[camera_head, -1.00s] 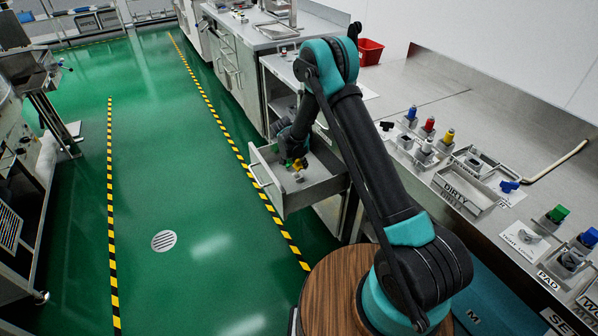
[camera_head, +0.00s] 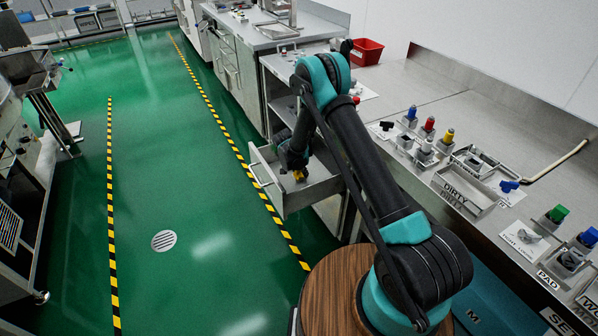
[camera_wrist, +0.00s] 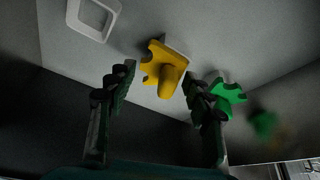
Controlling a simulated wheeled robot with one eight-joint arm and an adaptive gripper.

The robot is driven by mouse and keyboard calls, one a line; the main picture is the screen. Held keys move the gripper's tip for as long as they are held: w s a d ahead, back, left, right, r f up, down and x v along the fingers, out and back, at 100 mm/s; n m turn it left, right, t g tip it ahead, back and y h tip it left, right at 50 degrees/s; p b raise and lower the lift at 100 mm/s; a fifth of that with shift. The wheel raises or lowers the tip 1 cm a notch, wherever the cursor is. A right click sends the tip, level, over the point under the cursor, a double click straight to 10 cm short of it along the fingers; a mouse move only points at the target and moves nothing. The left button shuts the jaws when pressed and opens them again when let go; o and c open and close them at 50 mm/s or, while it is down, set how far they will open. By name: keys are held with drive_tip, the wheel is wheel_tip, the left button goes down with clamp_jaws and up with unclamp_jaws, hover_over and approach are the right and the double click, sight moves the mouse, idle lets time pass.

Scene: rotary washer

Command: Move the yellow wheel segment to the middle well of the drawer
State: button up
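The yellow wheel segment (camera_wrist: 163,70) is inside the open drawer (camera_head: 318,195). In the wrist view it shows a notched plate and a rounded stub pointing towards me, with a pale block partly hidden behind it. My gripper (camera_wrist: 160,82) is open, with one finger on each side of the segment. A gap shows on the left side; I cannot tell whether the right finger touches. In the head view my gripper (camera_head: 296,172) reaches down into the drawer and mostly hides the segment. An empty pale square frame (camera_wrist: 95,17), perhaps a well, shows at the upper left of the wrist view.
A green segment (camera_wrist: 228,92) is close beside my right finger. Drawer walls surround the gripper closely. The counter at right holds several coloured-topped items and a tray marked DIRTY (camera_head: 463,193). A red bin (camera_head: 367,51) stands further back.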

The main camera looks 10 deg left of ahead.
drive_tip(key=shift+o, duration=0.8)
drive_tip(key=shift+r, duration=0.15)
drive_tip(key=v, duration=1.2)
drive_tip(key=s+d+r+n+y, duration=0.1)
drive_tip(key=s+d+r+n, duration=0.1)
drive_tip(key=s+d+r, duration=0.55)
drive_tip(key=s+d+r+n, duration=0.1)
drive_tip(key=s+d+r, duration=0.3)
drive_tip(key=d+r, duration=0.65)
drive_tip(key=s+d+n, duration=0.1)
drive_tip(key=s+d, duration=0.3)
drive_tip(key=s, duration=0.3)
drive_tip(key=s+d+n+y, duration=0.1)
drive_tip(key=s+d, duration=0.3)
drive_tip(key=s, duration=0.4)
drive_tip(key=s+d+n, duration=0.1)
drive_tip(key=s+d, duration=0.4)
drive_tip(key=s, duration=0.2)
drive_tip(key=shift+s+f+n+t, duration=0.3)
drive_tip(key=shift+s, duration=0.1)
